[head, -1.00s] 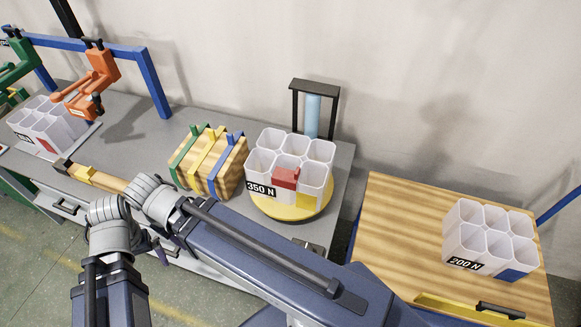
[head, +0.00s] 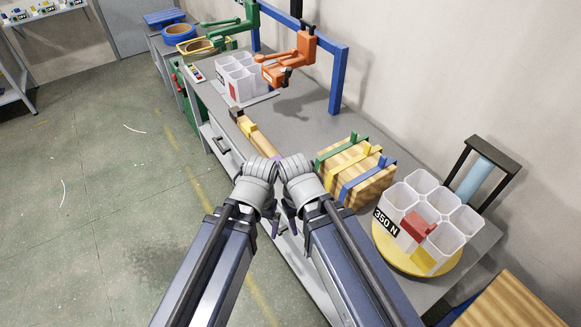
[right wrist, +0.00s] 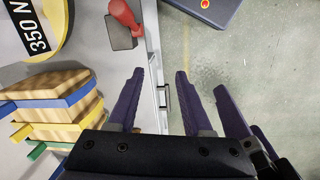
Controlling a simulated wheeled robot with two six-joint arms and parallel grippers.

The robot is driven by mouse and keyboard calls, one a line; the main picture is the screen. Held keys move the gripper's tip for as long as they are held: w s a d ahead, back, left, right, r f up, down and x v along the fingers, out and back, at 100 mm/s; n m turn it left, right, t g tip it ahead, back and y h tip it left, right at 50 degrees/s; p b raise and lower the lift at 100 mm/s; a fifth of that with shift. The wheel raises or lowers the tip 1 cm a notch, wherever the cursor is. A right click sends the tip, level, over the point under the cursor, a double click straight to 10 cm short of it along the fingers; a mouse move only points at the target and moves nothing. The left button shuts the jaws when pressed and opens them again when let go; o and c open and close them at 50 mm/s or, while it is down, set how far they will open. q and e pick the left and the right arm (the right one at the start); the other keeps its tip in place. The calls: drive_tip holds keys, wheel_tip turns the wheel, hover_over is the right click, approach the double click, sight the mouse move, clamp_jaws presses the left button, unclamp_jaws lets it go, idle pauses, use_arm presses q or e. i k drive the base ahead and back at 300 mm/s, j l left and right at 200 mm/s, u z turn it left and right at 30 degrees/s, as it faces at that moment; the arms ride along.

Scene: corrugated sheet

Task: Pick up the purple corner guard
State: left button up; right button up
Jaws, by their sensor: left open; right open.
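The purple parts that show are gripper fingers. My left gripper (head: 274,226) is open and hangs over the front edge of the grey bench, close beside the right one. My right gripper (head: 291,222) is open, partly hidden by its wrist in the head view. In the right wrist view its two purple fingers stand apart (right wrist: 160,75) with nothing between them. Another purple finger beside them at right appears to belong to my left gripper.
The grey bench (head: 222,118) holds a strapped wooden block (head: 362,180), a white cell box labelled 350 N (head: 432,205) on a yellow disc, a yellow-and-wood bar (head: 258,140) and an orange clamp (head: 292,62). A red-handled tool (right wrist: 124,15) lies near the edge. The floor left is open.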

sight(277, 157)
drive_tip(key=i+j+z, duration=0.1)
drive_tip(key=i+j, duration=0.6)
